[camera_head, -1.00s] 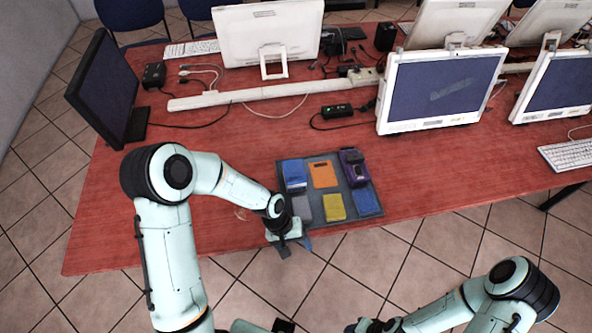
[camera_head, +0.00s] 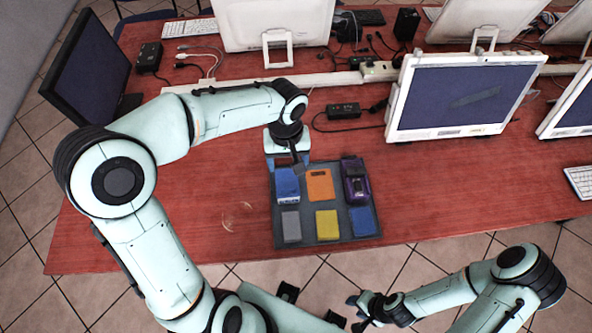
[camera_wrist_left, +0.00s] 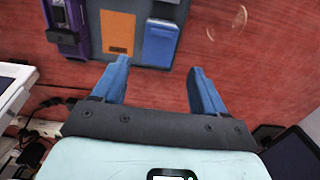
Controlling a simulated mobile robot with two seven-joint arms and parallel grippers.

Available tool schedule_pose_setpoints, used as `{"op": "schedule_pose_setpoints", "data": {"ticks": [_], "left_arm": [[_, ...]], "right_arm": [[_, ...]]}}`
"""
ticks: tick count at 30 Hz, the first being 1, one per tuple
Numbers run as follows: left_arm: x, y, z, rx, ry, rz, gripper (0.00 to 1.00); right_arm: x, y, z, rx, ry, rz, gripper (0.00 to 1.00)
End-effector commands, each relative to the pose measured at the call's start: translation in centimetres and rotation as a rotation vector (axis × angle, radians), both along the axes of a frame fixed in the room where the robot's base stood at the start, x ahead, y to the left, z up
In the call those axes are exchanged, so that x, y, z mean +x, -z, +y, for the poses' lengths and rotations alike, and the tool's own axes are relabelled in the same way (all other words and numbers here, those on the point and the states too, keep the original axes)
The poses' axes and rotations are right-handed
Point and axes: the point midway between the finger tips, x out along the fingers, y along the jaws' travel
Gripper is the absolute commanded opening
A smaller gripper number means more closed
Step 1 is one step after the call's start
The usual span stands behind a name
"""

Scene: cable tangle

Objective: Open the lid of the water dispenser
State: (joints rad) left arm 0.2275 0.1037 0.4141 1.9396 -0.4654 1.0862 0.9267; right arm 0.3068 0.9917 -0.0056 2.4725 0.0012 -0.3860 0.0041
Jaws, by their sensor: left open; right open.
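I see nothing that I can clearly recognise as a water dispenser. A dark grey tray (camera_head: 262,225) on the red table holds a blue-and-white box (camera_head: 287,183), an orange flat piece (camera_head: 319,185), a purple device (camera_head: 355,184) and several other blocks. A faint clear round outline (camera_head: 238,217) shows on the table left of the tray, and also in the left wrist view (camera_wrist_left: 239,20). My left gripper (camera_head: 290,160) is open and empty at the tray's far edge, by the blue-and-white box. Its blue fingers (camera_wrist_left: 157,85) are apart in the left wrist view. My right gripper (camera_head: 356,312) is low, off the table's front edge.
A dark monitor (camera_head: 88,65) stands at the left. White monitors (camera_head: 460,95) stand at the right and back. A black adapter (camera_head: 343,110) and cables lie behind the tray. The table's front left is mostly clear.

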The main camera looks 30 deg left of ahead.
Motion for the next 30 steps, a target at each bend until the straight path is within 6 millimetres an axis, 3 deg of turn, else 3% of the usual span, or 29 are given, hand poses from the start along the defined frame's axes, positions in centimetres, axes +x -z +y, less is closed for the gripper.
{"op": "schedule_pose_setpoints", "data": {"ticks": [5, 18, 24, 30], "left_arm": [[-0.1, 2.0, 0.0, -0.001, 0.000, 0.007, 0.72], [-0.2, 10.8, 0.0, -0.003, 0.002, 0.005, 0.72], [-0.1, 12.9, 0.0, -0.001, 0.000, 0.004, 0.72], [-0.1, 13.4, 0.0, -0.001, 0.001, 0.001, 0.72]], "right_arm": [[-0.3, 0.3, 0.0, 0.000, 0.001, 0.005, 0.43], [-1.0, 1.3, 0.0, -0.001, 0.000, 0.011, 0.43], [-1.1, 1.5, 0.0, 0.000, 0.000, 0.013, 0.43], [-1.1, 1.5, 0.0, 0.000, 0.000, 0.013, 0.43]]}}
